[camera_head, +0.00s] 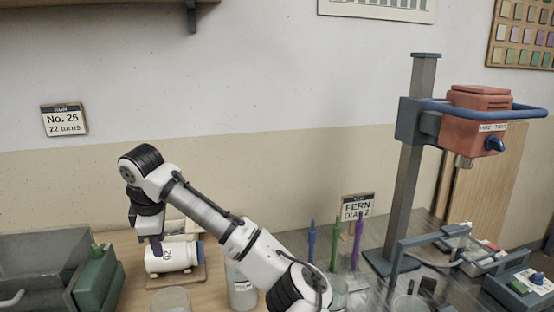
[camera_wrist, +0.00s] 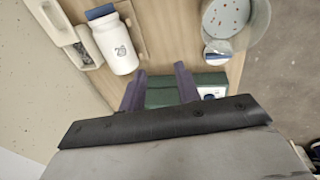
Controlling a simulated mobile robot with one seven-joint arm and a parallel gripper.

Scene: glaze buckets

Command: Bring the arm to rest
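My arm (camera_head: 210,212) reaches up and left over the bench, its wrist bent downward. My gripper (camera_head: 156,249) points down beside a white jar marked 26 (camera_head: 178,258) and partly overlaps it in the head view. In the wrist view the two purple fingers of my gripper (camera_wrist: 158,78) stand apart with nothing between them. The white jar also shows there (camera_wrist: 115,48), clear of the fingers. It has a blue end and lies on its side on a small wooden stand (camera_head: 192,279).
A green box (camera_head: 97,275) and a grey bin (camera_head: 40,270) stand at left. A clear bucket (camera_head: 240,290) stands near my arm. Green, blue and purple tools (camera_head: 334,250) stand beyond it. A tall red-headed machine (camera_head: 475,125) stands at right. A No. 26 card (camera_head: 64,119) hangs on the wall.

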